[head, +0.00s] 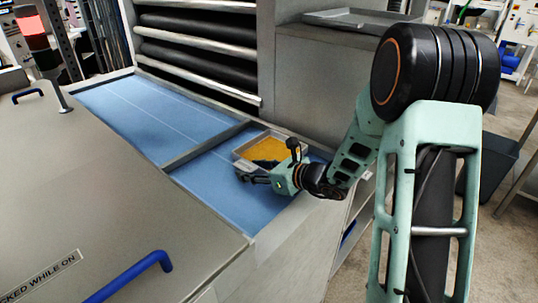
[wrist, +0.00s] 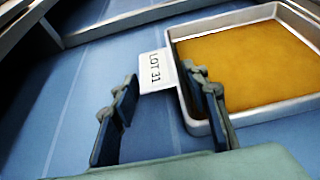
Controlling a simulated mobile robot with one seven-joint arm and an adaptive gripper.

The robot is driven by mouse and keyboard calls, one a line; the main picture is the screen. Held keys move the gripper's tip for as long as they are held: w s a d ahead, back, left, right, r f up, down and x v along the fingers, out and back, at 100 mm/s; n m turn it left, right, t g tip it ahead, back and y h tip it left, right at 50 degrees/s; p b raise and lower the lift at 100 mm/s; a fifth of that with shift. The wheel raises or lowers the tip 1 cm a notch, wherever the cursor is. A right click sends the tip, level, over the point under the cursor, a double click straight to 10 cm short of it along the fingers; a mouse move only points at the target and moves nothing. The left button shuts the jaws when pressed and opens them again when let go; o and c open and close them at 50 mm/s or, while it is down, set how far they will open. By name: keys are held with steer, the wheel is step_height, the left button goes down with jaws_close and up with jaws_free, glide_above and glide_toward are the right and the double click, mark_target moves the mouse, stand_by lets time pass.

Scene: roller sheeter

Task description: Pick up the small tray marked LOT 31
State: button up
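The small metal tray (head: 250,142) sits on the blue surface of the machine and holds a flat yellow-orange fill. In the wrist view the tray (wrist: 270,111) is at the right, and a white tag (wrist: 155,71) reading LOT 31 stands out from its near left corner. My gripper (head: 246,175) is at the tray's near side. In the wrist view my gripper (wrist: 159,77) is open, with nothing held between its fingers. Its right finger overlaps the tray's left wall and its left finger is over bare blue surface. I cannot tell whether the right finger touches the wall.
A low grey divider (head: 205,147) crosses the blue bed (head: 155,110). Rollers (head: 195,50) stand behind it. A grey cover with a blue handle (head: 130,275) fills the left. A grey cabinet (head: 325,80) with an empty-looking flat tray (head: 350,18) on top stands behind.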

steer(key=c, duration=1)
jaws_close()
steer(key=shift+r, duration=0.1)
